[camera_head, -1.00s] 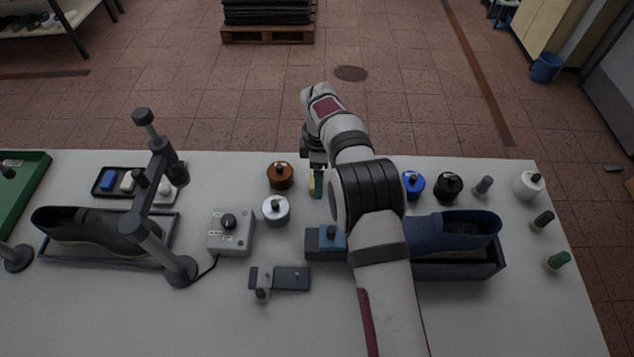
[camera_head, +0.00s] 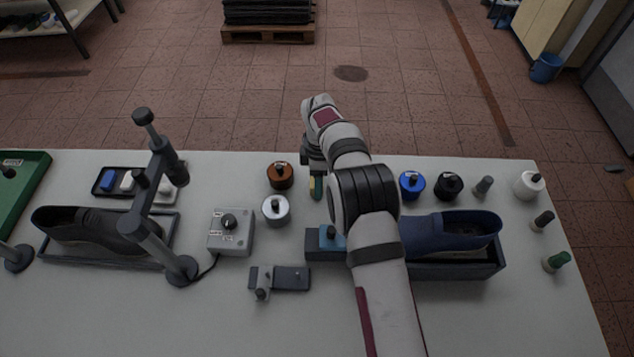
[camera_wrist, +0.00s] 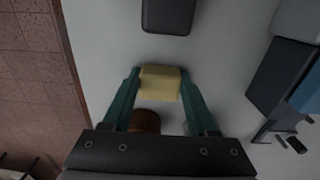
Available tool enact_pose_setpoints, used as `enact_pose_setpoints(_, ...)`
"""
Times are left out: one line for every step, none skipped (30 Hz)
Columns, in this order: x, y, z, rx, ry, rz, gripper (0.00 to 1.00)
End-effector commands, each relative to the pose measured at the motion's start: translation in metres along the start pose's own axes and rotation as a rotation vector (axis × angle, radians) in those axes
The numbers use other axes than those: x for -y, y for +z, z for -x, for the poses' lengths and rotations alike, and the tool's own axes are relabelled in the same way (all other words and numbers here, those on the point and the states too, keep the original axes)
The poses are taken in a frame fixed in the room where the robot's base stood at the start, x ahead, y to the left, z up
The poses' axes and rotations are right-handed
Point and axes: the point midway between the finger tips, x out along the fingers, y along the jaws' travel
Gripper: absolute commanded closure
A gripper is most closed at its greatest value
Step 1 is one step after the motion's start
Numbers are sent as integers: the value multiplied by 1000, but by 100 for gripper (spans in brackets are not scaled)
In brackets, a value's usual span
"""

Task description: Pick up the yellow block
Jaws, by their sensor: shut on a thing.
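The yellow block (camera_wrist: 159,83) sits between the two teal fingers in the wrist view, with a finger against each side. My gripper (camera_wrist: 161,86) is shut on it near the fingertips. In the head view my gripper (camera_head: 316,187) is low over the far part of the table, just right of the brown-lidded jar. Only a small sliver of yellow shows there between the fingers. Whether the block touches the table cannot be told.
The brown jar (camera_head: 280,176) and a silver-white jar (camera_head: 275,210) stand close on the left. A dark box with a blue block (camera_head: 326,238) is nearer. A blue shoe (camera_head: 450,232) and several bottles stand right. A grey control box (camera_head: 231,232) is left.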

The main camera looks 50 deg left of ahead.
Motion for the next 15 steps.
enact_pose_setpoints(0, 0, 0, 0, 0, 0, 96)
enact_pose_setpoints(0, 0, 0, 0, 0, 0, 96)
enact_pose_setpoints(0, 0, 1, 0, 0, 0, 96)
enact_pose_setpoints(0, 0, 2, 0, 1, 0, 96)
enact_pose_setpoints(0, 0, 4, 0, 1, 0, 96)
enact_pose_setpoints(0, 0, 7, 0, 1, 0, 96)
enact_pose_setpoints(0, 0, 10, 0, 1, -1, 96)
enact_pose_setpoints(0, 0, 13, 1, 1, -1, 96)
enact_pose_setpoints(-1, 0, 19, 1, 2, -1, 96)
enact_pose_setpoints(-1, 0, 24, 1, 2, -1, 96)
enact_pose_setpoints(-1, 0, 30, 1, 1, -2, 96)
enact_pose_setpoints(-1, 0, 38, 1, 2, -2, 96)
enact_pose_setpoints(0, 2, 45, 1, 2, -2, 96)
enact_pose_setpoints(2, 10, 48, 2, -1, -4, 96)
enact_pose_setpoints(6, 19, 53, 2, -1, -6, 96)
